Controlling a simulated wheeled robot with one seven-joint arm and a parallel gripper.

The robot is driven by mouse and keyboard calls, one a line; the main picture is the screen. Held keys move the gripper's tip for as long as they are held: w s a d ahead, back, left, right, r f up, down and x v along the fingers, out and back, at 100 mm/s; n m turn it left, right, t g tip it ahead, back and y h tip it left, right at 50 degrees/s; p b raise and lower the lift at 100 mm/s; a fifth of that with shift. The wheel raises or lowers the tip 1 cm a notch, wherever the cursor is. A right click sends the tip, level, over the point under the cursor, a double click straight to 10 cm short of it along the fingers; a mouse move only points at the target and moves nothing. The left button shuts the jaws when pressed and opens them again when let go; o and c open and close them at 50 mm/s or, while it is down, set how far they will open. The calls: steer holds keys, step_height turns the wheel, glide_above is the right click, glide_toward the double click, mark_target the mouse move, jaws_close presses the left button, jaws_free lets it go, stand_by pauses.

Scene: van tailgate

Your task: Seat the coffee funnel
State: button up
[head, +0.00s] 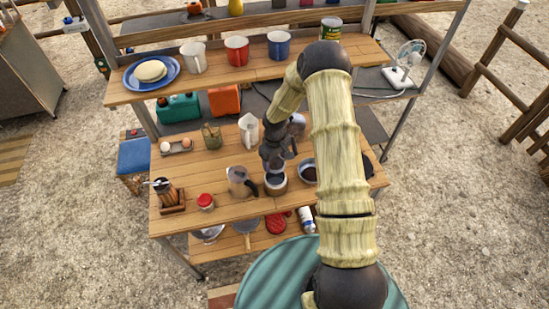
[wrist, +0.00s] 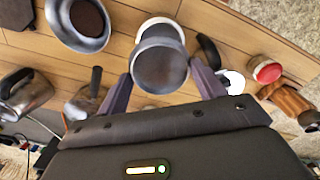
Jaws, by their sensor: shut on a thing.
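My gripper (wrist: 163,85) is shut on the coffee funnel (wrist: 160,68), a round grey metal cup held between the two fingers. In the head view my gripper (head: 273,168) is over the middle of the wooden worktop. A pale round-rimmed piece (wrist: 160,28) shows just beyond the funnel in the wrist view, likely the pot base. In the head view a round base (head: 276,188) stands directly under the gripper. The funnel overlaps it in view; I cannot tell whether they touch. The funnel's underside is hidden.
A bowl of dark grounds (wrist: 85,25) is close beside the gripper. A clear jug with black handle (head: 240,181) stands just left of the base. A red-lidded jar (head: 205,201), a grinder (head: 168,195) and a metal pitcher (head: 249,130) are further off. An upper shelf (head: 220,76) holds mugs.

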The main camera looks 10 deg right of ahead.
steer(key=shift+f+b, duration=2.55)
steer(key=shift+f, duration=1.4)
steer(key=o, duration=1)
steer(key=shift+o, duration=0.2)
steer(key=shift+r, duration=0.15)
step_height(320, 180, up, 17)
steer(key=b, duration=0.4)
steer(key=shift+r, duration=0.1)
steer(key=shift+s, duration=0.1)
